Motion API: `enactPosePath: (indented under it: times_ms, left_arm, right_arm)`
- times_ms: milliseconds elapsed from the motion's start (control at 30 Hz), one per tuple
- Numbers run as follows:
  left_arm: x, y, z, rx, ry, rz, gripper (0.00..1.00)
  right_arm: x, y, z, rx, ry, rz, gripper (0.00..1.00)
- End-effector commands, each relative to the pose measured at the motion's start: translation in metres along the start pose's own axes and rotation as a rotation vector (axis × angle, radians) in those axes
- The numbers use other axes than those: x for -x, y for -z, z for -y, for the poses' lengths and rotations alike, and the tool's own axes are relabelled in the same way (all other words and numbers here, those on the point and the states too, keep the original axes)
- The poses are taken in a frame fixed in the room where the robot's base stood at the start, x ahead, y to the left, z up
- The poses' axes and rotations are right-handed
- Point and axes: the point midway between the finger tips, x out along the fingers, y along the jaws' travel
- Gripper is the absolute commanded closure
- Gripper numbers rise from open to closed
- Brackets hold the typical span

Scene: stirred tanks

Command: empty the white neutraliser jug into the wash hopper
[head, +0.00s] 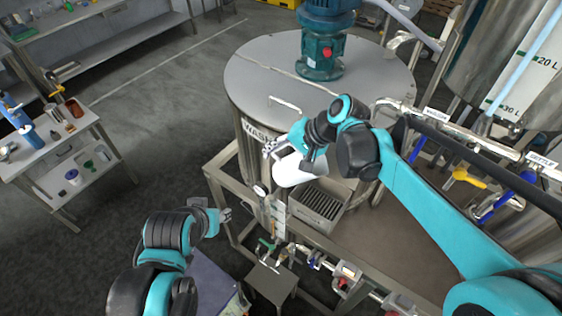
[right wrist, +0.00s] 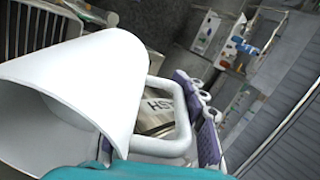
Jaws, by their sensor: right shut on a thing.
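The white jug (head: 295,172) is held in the air by my right gripper (head: 272,148), in front of the large tank and over a slatted metal box, which looks like the wash hopper (head: 318,205). In the right wrist view the jug (right wrist: 100,75) is large, with its mouth toward the lower left and its handle (right wrist: 181,118) between the fingers of my right gripper (right wrist: 205,130). The jug looks tilted. No liquid or stream shows. My left gripper (head: 226,214) is low and left of the hopper, away from the jug; its jaw opening is too small to read.
The large steel tank (head: 260,85) with a green motor (head: 323,45) stands behind the jug. Pipes and valves (head: 345,280) run below the hopper along the frame. A side table (head: 60,150) with bottles is at the left. The floor between is clear.

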Motion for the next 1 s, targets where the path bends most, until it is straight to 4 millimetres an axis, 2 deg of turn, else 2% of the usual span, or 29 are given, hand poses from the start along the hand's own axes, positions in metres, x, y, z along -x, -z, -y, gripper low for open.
enactPosePath:
  times_ms: [33,167,667,1000]
  left_arm:
    - [-0.008,-0.006,0.0,0.0,0.0,0.0,0.6]
    - [-0.019,-0.014,0.0,0.0,0.0,0.0,0.6]
    - [-0.06,-0.043,0.0,0.0,0.0,0.0,0.6]
    - [-0.087,-0.063,0.0,0.0,0.0,0.0,0.6]
  right_arm:
    - [-0.004,0.0,-0.004,-0.003,0.05,-0.002,1.0]
    - [-0.006,0.001,-0.003,-0.003,0.168,-0.003,1.0]
    - [0.011,0.0,-0.007,-0.002,0.526,-0.001,1.0]
    - [0.038,0.0,-0.015,-0.001,0.779,-0.003,1.0]
